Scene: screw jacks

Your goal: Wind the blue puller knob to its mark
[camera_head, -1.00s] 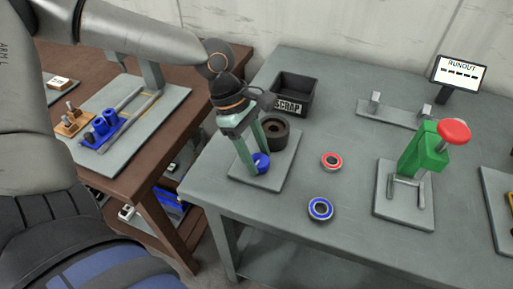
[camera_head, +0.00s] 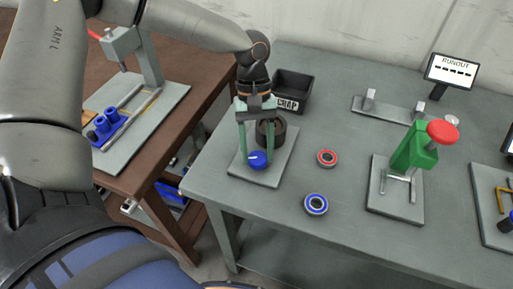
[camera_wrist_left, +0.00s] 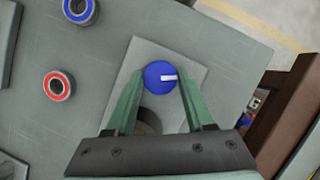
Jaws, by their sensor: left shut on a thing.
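The blue puller knob (camera_head: 257,160) sits at the front of a grey base plate (camera_head: 272,177), before a dark round housing (camera_head: 277,133). My left gripper (camera_head: 256,154) points down with its green fingers on either side of the knob and is shut on it. The gripper (camera_wrist_left: 163,84) hides part of the housing. I cannot make out the target mark. My right gripper is not in view.
A blue-ringed bearing (camera_head: 316,204) and a red-ringed bearing (camera_head: 327,158) lie on the grey table (camera_head: 330,235), right of the plate. A black scrap bin (camera_head: 293,88) stands behind. A green press (camera_head: 413,148) stands right. A brown bench (camera_head: 190,80) is at left.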

